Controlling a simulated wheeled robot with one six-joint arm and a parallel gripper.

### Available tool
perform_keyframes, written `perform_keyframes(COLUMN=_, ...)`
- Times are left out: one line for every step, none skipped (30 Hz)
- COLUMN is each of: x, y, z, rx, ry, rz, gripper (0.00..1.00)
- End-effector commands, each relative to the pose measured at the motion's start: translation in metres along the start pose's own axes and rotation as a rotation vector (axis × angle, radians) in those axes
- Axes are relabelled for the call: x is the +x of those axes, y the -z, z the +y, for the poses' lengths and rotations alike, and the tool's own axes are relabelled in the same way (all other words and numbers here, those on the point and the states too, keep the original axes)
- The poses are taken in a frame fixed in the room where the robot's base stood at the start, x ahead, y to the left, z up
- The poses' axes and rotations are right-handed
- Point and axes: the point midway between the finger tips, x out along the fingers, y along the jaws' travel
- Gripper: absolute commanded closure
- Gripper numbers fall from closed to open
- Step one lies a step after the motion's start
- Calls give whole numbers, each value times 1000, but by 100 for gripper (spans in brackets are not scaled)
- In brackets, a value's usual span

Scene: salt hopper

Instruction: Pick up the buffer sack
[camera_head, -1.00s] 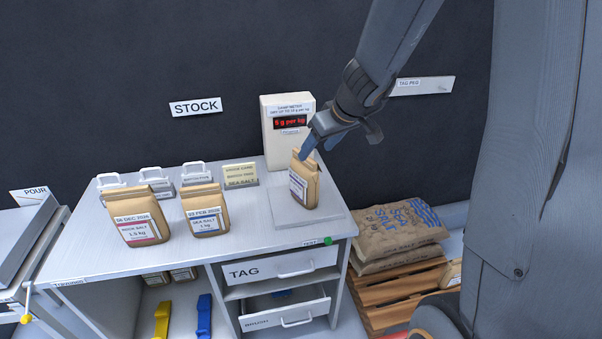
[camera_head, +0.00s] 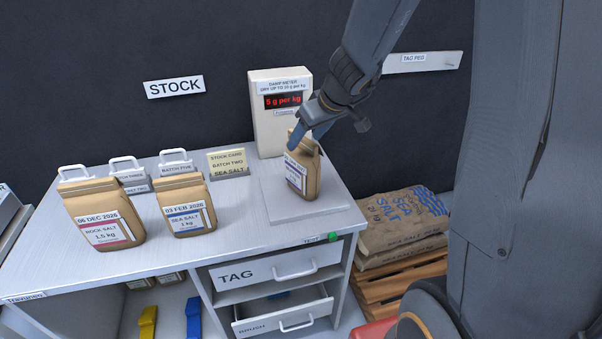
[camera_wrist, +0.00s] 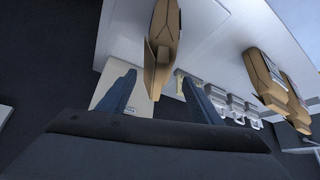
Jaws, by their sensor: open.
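No sack in view has a readable "buffer" label. A small brown paper sack (camera_head: 302,178) with a blue-edged label stands upright on the pale plate (camera_head: 262,205) in front of the damp meter. My gripper (camera_head: 311,139) is at the top of this sack, its blue fingers apart. In the wrist view, the sack (camera_wrist: 166,35) shows between the two fingers of my gripper (camera_wrist: 158,77), with its folded top towards the palm. I cannot tell whether the fingers touch it.
A rock salt sack (camera_head: 101,214) and a sea salt sack (camera_head: 187,205) stand on the worktop at left. The damp meter (camera_head: 277,135) reads 5 g per kg. Large sea salt sacks (camera_head: 403,221) lie on a pallet at right. The lower drawer (camera_head: 285,314) is partly open.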

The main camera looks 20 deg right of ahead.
Motion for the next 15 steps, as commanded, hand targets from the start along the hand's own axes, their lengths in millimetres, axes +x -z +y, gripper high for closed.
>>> perform_keyframes(x=6, y=-1, z=0, rx=0, ry=0, rz=0, gripper=41)
perform_keyframes(x=9, y=-2, z=1, rx=1, ry=0, rz=-1, gripper=41)
perform_keyframes(x=13, y=-2, z=1, rx=2, ry=1, rz=-1, gripper=41)
perform_keyframes(x=17, y=-2, z=1, rx=2, ry=1, rz=-2, gripper=41)
perform_keyframes(x=19, y=-2, z=1, rx=3, ry=1, rz=-1, gripper=41)
perform_keyframes(x=23, y=-2, z=1, rx=2, ry=1, rz=-1, gripper=41)
perform_keyframes(x=25, y=-1, z=1, rx=2, ry=0, rz=-1, gripper=41)
perform_keyframes(x=27, y=-1, z=1, rx=2, ry=0, rz=-1, gripper=41)
perform_keyframes(x=29, y=-1, z=1, rx=2, ry=0, rz=0, gripper=41)
perform_keyframes(x=30, y=-1, z=1, rx=2, ry=0, rz=0, gripper=41)
perform_keyframes(x=32, y=-1, z=1, rx=2, ry=0, rz=0, gripper=41)
perform_keyframes(x=35, y=-1, z=1, rx=2, ry=0, rz=-1, gripper=41)
perform_keyframes(x=38, y=-2, z=1, rx=3, ry=1, rz=-2, gripper=41)
perform_keyframes(x=42, y=-2, z=2, rx=3, ry=0, rz=-3, gripper=41)
perform_keyframes(x=47, y=-2, z=2, rx=3, ry=0, rz=-3, gripper=41)
